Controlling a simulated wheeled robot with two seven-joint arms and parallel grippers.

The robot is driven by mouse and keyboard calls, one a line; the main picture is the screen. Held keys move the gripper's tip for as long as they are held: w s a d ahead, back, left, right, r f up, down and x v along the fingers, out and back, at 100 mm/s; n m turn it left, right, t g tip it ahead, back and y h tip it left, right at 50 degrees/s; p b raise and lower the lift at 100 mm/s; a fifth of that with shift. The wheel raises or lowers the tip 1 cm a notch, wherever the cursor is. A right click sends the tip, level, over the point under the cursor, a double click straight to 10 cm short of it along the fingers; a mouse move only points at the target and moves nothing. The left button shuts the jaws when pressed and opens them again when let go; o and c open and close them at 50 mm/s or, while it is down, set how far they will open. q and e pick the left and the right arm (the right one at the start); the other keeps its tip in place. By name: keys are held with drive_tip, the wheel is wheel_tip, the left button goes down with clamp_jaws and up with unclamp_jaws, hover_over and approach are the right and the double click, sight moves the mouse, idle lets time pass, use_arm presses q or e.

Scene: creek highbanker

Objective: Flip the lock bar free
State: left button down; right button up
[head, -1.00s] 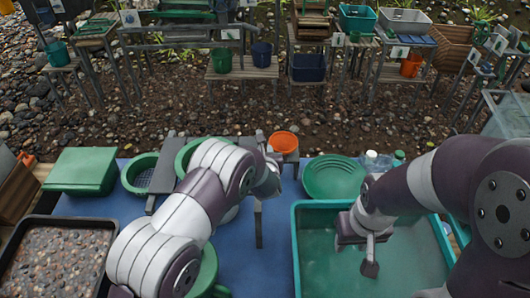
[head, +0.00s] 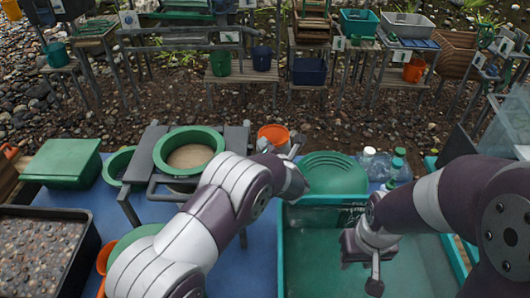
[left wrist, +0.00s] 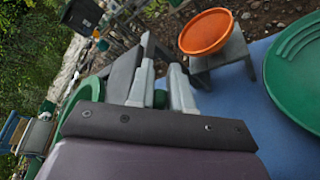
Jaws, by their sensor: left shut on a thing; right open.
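A dark grey stand (head: 148,150) holds a green round sieve (head: 215,143), and a dark bar crosses in front of the sieve. My left gripper (head: 290,158) is at the right of the stand, mostly hidden behind my own wrist. In the left wrist view, its pale fingers (left wrist: 163,85) are close together with a dark bar (left wrist: 157,46) at their tips, which looks like the lock bar. Its exact hold on it is partly hidden. My right gripper (head: 366,268) is open and empty over the teal tub (head: 283,250).
A green pan (head: 335,172) and clear bottles (head: 380,167) are to the right. A tray of pebbles (head: 90,250) is at the left front.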

use_arm(q)
drive_tip(key=shift+d+f+m+t+y+b, duration=0.3)
drive_tip(key=shift+f+m+b, duration=0.25)
drive_tip(key=shift+m+b, duration=0.45)
drive_tip(key=shift+d+f+m+t+y+b, duration=0.25)
drive_tip(key=shift+f+m+b, duration=0.35)
drive_tip(key=shift+b, duration=0.6)
drive_tip(key=shift+d+f+m+t+y+b, duration=0.15)
drive_tip(key=shift+f+m+t+y+b, duration=0.2)
drive_tip(key=shift+m+b, duration=0.65)
drive_tip(key=shift+f, duration=0.15)
drive_tip(key=c, duration=1.1)
unclamp_jaws()
drive_tip(key=shift+s, duration=0.15)
drive_tip(key=b+v, duration=0.1)
drive_tip(key=v, duration=0.6)
drive_tip(key=shift+s+d, duration=0.1)
drive_tip(key=shift+s, duration=0.05)
